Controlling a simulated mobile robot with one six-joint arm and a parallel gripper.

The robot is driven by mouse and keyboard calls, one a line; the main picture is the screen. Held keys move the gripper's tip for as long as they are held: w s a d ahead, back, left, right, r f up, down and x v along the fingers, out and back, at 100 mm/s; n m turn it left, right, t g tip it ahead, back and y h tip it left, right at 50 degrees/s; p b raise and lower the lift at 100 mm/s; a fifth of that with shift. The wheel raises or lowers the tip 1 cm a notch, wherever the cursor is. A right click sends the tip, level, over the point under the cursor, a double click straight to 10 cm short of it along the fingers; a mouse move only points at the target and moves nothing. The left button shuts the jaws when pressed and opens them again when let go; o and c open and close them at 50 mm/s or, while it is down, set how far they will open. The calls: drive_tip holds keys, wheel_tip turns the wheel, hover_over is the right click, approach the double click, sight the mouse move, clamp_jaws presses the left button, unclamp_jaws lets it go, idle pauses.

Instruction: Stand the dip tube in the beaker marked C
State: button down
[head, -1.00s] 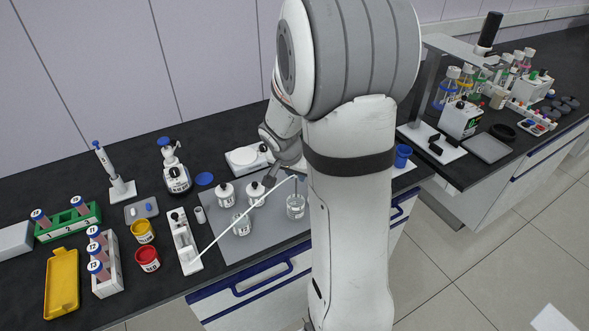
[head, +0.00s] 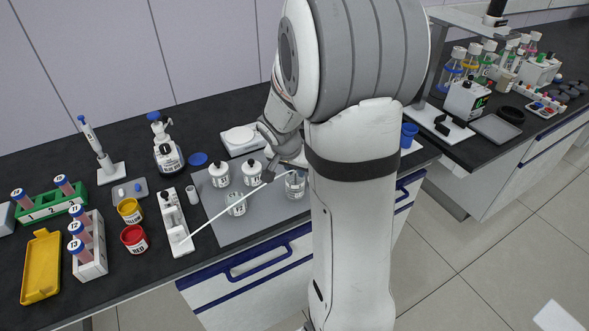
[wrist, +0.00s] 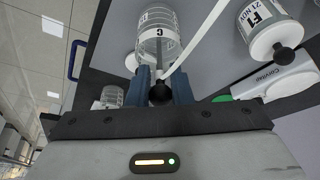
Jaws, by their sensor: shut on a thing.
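The dip tube (head: 222,213) is a long thin white rod, slanting down to the left in the head view. My gripper (wrist: 161,88) is shut on it near a dark ball; blue fingers stand on either side. In the wrist view the tube (wrist: 205,40) runs off to the upper right. A clear beaker marked C (wrist: 155,35) lies just beyond the fingertips. In the head view my gripper (head: 274,176) is close beside a clear beaker (head: 295,187), whose letter I cannot read there. The tube is tilted and outside the beaker.
Another clear beaker (head: 236,204) and white bottles with black knobs (head: 251,172) stand on the grey mat (head: 218,236). A white holder (head: 174,220) lies left of the mat under the tube's far end. Red (head: 134,238) and yellow (head: 130,210) jars stand farther left.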

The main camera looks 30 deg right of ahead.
drive_tip(key=c, duration=0.7)
unclamp_jaws()
drive_tip(key=shift+c, duration=0.2)
drive_tip(key=shift+r+p, duration=1.95)
drive_tip(key=shift+r, duration=1.6)
drive_tip(key=s+a+r+n+y, duration=0.1)
drive_tip(key=s+a+r+n, duration=0.3)
drive_tip(key=s+a, duration=0.3)
drive_tip(key=s+a+r+n+y, duration=0.2)
drive_tip(key=s+a+n, duration=0.4)
drive_tip(key=s, duration=0.6)
drive_tip(key=shift+s+a+r, duration=0.15)
drive_tip(key=shift+a+r, duration=0.3)
drive_tip(key=shift+r, duration=0.45)
